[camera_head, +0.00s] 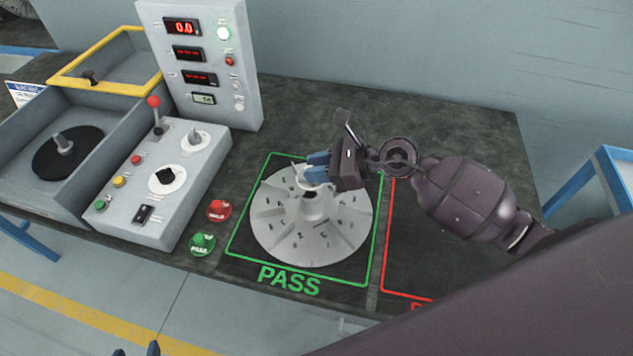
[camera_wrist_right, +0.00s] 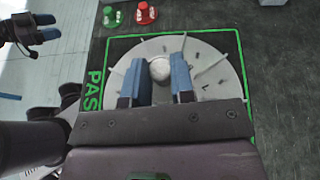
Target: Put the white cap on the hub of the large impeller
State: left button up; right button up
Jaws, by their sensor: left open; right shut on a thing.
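My right gripper (camera_head: 316,168) is over the impeller's far side in the head view. It is shut on the round white cap (camera_wrist_right: 160,69), which sits between the blue fingers in the right wrist view. The cap appears held above the impeller, apart from the hub. In the right wrist view the hub is hidden. My left gripper (camera_wrist_right: 36,31) is open and empty at the upper left there, away from the impeller.
A green button (camera_head: 202,244) and a red button (camera_head: 219,210) stand left of the outline. Farther left are a grey control box (camera_head: 160,185) with a lever and an upright display panel (camera_head: 200,60). A bay with a dark disc (camera_head: 68,153) is at far left. The bench behind is clear.

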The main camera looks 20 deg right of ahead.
jog(key=shift+f+b, duration=0.4)
jog(key=shift+f, duration=1.95)
jog(key=shift+f, duration=0.1)
jog(key=o, duration=0.9)
jog(key=shift+r, duration=0.2)
jog(key=v, duration=1.2)
jog(key=shift+b, duration=0.45)
jog(key=shift+f, duration=0.1)
